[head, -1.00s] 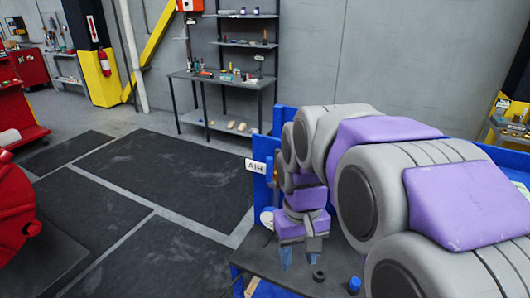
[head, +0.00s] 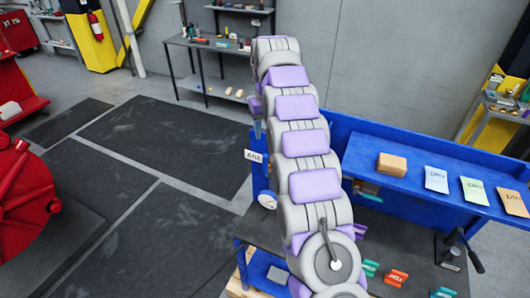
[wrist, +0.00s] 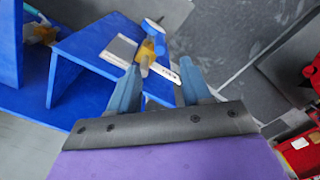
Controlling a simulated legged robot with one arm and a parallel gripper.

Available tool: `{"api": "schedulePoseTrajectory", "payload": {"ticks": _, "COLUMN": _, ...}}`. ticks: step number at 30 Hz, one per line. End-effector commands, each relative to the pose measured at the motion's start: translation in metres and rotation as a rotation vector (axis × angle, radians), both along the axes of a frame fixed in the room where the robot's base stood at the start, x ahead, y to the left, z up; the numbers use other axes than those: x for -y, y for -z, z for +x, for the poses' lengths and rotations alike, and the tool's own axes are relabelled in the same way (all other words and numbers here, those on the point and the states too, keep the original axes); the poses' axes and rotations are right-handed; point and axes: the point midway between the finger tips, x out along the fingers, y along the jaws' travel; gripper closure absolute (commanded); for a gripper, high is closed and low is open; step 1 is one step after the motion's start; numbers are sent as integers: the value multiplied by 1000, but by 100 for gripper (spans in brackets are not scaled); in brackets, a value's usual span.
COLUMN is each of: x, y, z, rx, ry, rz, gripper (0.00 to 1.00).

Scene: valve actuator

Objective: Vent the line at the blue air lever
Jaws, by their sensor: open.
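The AIR sign (head: 254,156) stands at the left end of the blue bench back in the head view, with a round gauge (head: 267,200) below it. My gripper (wrist: 160,66) shows two blue fingers spread apart in the wrist view, with nothing clearly held. Beyond the fingers is a brass-yellow fitting (wrist: 149,52). A light blue piece (wrist: 153,27), possibly the air lever, sits at its top; I cannot tell for sure. Whether a finger touches the fitting is unclear. In the head view my arm hides most of my gripper; only a bluish finger (head: 257,129) shows above the sign.
The blue bench shelf (head: 400,180) carries a tan block (head: 392,164) and several DRY packets. Coloured tags and a black lever (head: 466,250) are on the dark worktop at right. A red machine (head: 30,215) stands at left. Dark floor mats (head: 150,240) are clear.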

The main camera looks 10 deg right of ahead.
Motion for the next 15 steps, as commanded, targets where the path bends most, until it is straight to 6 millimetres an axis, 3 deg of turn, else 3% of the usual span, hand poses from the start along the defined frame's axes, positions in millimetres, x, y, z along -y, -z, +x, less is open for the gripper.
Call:
{"api": "schedulePoseTrajectory", "payload": {"ticks": 8, "x": 0, "y": -4, "z": 20, "rx": 10, "ry": -7, "rz": -6, "gripper": 52}}
{"api": "schedulePoseTrajectory", "payload": {"ticks": 15, "x": -1, "y": 21, "z": 21, "rx": 10, "ry": -9, "rz": -5, "gripper": 52}}
